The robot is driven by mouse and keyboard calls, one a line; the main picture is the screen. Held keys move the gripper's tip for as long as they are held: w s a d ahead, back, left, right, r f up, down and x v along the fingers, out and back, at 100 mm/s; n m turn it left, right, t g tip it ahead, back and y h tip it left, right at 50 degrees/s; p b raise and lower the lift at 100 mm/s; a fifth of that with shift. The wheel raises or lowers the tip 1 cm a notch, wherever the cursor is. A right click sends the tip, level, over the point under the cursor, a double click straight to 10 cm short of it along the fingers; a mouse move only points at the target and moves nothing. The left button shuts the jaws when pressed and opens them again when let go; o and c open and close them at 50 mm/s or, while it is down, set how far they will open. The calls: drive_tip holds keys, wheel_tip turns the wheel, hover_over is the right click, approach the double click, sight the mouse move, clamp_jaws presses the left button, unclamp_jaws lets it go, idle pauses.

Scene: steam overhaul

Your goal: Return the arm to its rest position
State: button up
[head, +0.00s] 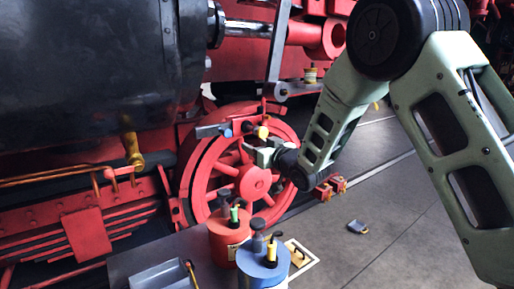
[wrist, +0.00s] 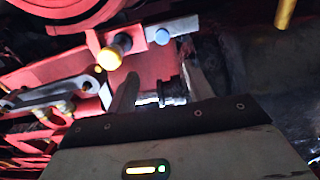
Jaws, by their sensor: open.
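My arm reaches from the upper right down to the red spoked wheel (head: 258,184) of a locomotive in the head view. My gripper (head: 252,148) is at the wheel's upper part, in front of the red rods. In the wrist view my gripper (wrist: 160,80) shows two fingers standing apart, so it is open. A dark round fitting (wrist: 172,92) shows between and behind the fingers; I cannot tell whether they touch it. A yellow-capped fitting (wrist: 110,52) is just left of the fingers, and it also shows in the head view (head: 262,132).
A red can (head: 228,240) and a blue can (head: 262,275) stand at the lower middle, beside a grey tray (head: 165,276). Small red blocks (head: 330,188) and a small grey-and-yellow item (head: 357,227) lie on the floor. The black boiler (head: 95,70) fills the upper left. Floor at right is mostly clear.

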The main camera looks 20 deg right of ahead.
drive_tip(key=s+a+f+g+h, duration=0.1)
drive_tip(key=s+a+f+g, duration=0.15)
drive_tip(key=s, duration=0.45)
drive_tip(key=s+a+f+g, duration=0.2)
drive_tip(key=s+a+g, duration=0.2)
drive_tip(key=s, duration=0.3)
drive_tip(key=s+a+f+g+h, duration=0.1)
drive_tip(key=s+a+f+g, duration=0.2)
drive_tip(key=s, duration=0.4)
drive_tip(key=s+d+n+g+h, duration=0.1)
drive_tip(key=s+n+g, duration=0.1)
drive_tip(key=s, duration=1)
drive_tip(key=s+d+f+n+g+h, duration=0.1)
drive_tip(key=s+g, duration=0.4)
drive_tip(key=s, duration=0.8)
drive_tip(key=shift+s+d+n+h, duration=0.3)
drive_tip(key=shift+n+h, duration=0.1)
drive_tip(key=shift+h, duration=0.2)
